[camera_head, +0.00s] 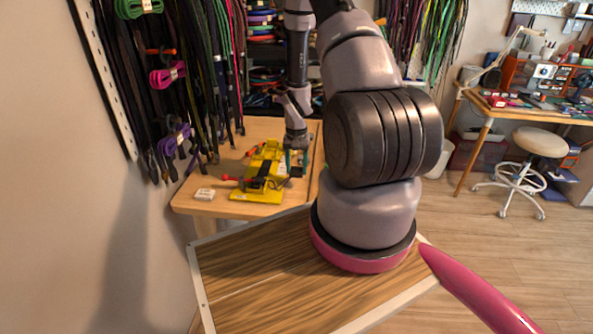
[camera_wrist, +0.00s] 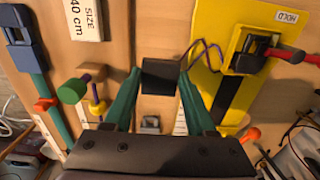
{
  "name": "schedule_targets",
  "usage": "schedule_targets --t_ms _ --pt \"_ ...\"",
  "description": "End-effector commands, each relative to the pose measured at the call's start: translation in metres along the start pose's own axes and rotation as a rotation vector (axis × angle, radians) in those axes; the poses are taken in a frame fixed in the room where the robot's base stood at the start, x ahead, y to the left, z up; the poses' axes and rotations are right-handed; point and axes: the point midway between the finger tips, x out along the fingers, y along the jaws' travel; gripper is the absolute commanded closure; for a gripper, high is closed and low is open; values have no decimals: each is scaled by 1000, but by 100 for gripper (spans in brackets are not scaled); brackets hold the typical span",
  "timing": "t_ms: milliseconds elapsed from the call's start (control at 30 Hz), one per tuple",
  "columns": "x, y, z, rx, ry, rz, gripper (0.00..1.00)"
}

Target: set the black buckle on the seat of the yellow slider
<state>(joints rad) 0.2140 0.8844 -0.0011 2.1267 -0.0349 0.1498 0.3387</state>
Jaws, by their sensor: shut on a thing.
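My gripper (camera_wrist: 160,72) has green fingers and is shut on the black buckle (camera_wrist: 161,77), a small dark block held between the fingertips in the wrist view. A thin purple cord runs from beside the buckle to the yellow fixture (camera_wrist: 208,52) on the right. That fixture bears a black clamp with a red handle and a dark strip. I cannot tell its slider or seat apart from the rest. In the head view the yellow fixture (camera_head: 242,195) sits on the wooden table, with my gripper (camera_head: 295,168) beside its right side. The buckle cannot be made out there.
A small metal piece (camera_wrist: 150,123) is below the buckle. Cords hang behind the table (camera_head: 187,207).

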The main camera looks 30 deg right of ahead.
Motion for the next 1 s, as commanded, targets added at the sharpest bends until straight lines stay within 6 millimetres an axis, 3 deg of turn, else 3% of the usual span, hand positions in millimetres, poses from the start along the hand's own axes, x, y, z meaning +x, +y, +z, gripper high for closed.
schedule_targets --t_ms 367,1000 --pt "0 -2 0 -1 0 0 95" --pt "0 -40 -1 -1 1 0 95"
